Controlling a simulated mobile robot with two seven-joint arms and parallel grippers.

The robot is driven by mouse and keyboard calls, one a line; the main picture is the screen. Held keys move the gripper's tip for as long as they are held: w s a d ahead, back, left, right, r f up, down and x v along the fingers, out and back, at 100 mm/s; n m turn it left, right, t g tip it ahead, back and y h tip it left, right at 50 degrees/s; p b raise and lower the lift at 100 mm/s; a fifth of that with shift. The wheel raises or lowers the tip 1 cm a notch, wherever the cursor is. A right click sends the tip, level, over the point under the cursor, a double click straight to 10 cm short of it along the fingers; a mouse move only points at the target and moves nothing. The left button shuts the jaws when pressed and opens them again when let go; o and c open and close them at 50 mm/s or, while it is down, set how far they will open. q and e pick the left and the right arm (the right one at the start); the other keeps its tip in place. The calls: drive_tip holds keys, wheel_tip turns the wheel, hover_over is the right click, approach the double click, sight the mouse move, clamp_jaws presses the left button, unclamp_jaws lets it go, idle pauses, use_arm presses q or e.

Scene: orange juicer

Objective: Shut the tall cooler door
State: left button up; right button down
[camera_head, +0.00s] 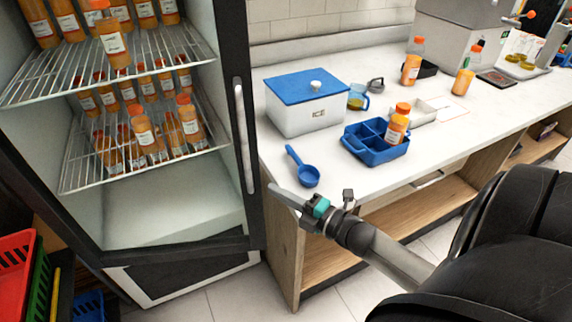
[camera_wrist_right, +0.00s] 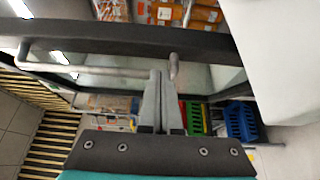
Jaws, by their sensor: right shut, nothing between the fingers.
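The tall cooler (camera_head: 120,272) stands at the left, with its lit shelves in sight. Its dark-framed door edge (camera_head: 228,110) carries an upright silver handle (camera_head: 244,140). I cannot tell whether a gap remains between door and cabinet. My right gripper (camera_head: 274,188) is shut and empty, its tips just right of the handle's lower end. In the right wrist view the shut fingers (camera_wrist_right: 158,80) point at the dark door frame (camera_wrist_right: 120,36), beside the silver handle bar (camera_wrist_right: 90,70). Whether they touch it is unclear. My left gripper is out of view.
A white counter (camera_head: 360,185) runs right of the cooler, with an ice box (camera_head: 305,115), a blue scoop (camera_head: 305,174) and a blue caddy (camera_head: 372,155) on it. The counter's front corner is close to my right gripper. Coloured crates (camera_head: 20,275) stand at lower left.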

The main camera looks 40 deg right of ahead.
sight(259, 181)
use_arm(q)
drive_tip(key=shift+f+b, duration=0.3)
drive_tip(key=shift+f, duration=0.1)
use_arm(e)
drive_tip(key=shift+x, duration=3)
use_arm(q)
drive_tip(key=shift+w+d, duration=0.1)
